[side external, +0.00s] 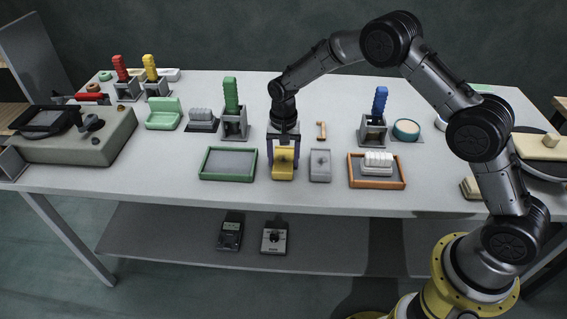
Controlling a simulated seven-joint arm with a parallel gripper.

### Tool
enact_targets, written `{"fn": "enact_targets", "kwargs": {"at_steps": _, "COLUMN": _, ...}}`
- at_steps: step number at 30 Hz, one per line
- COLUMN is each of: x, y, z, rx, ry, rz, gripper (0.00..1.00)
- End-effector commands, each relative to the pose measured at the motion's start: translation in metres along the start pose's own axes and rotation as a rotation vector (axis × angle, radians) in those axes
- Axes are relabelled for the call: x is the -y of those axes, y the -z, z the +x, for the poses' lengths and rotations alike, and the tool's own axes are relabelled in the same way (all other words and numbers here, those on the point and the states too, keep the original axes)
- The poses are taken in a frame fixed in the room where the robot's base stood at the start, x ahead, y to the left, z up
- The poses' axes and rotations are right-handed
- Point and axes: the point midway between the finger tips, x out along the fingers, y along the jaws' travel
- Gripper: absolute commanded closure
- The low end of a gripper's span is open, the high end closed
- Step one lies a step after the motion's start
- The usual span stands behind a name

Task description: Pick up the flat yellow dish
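The flat yellow dish (283,173) lies near the front edge of the table, between a green-rimmed tray and a grey dish. My gripper (284,163) points straight down over it. One finger is on the left side of the dish and one on the right, set well apart. The far part of the dish is hidden under the gripper. I cannot tell whether the fingers touch its sides or stand slightly clear of them. The dish appears to rest on the table.
The green-rimmed tray (229,148) is close on the left, the grey dish (320,173) close on the right. Further right is an orange-rimmed tray (352,180) with a white ribbed block (378,162). Behind stand holders with green (231,95) and blue (380,100) handles.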

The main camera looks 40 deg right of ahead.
Motion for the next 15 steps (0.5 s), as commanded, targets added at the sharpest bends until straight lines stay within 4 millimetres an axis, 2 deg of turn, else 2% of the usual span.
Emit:
{"fn": "enact_targets", "kwargs": {"at_steps": 1, "x": 0.0000, "y": 0.0000, "z": -0.0002, "rx": 0.000, "ry": 0.000, "rz": 0.000, "gripper": 0.38}}
{"fn": "enact_targets", "kwargs": {"at_steps": 11, "x": 0.0000, "y": 0.0001, "z": -0.0004, "rx": 0.000, "ry": 0.000, "rz": 0.000, "gripper": 0.97}}
{"fn": "enact_targets", "kwargs": {"at_steps": 12, "x": 0.0001, "y": 0.0001, "z": -0.0005, "rx": 0.000, "ry": 0.000, "rz": 0.000, "gripper": 1.00}}
{"fn": "enact_targets", "kwargs": {"at_steps": 15, "x": 0.0006, "y": 0.0005, "z": -0.0015, "rx": -0.002, "ry": 0.002, "rz": 0.000, "gripper": 1.00}}
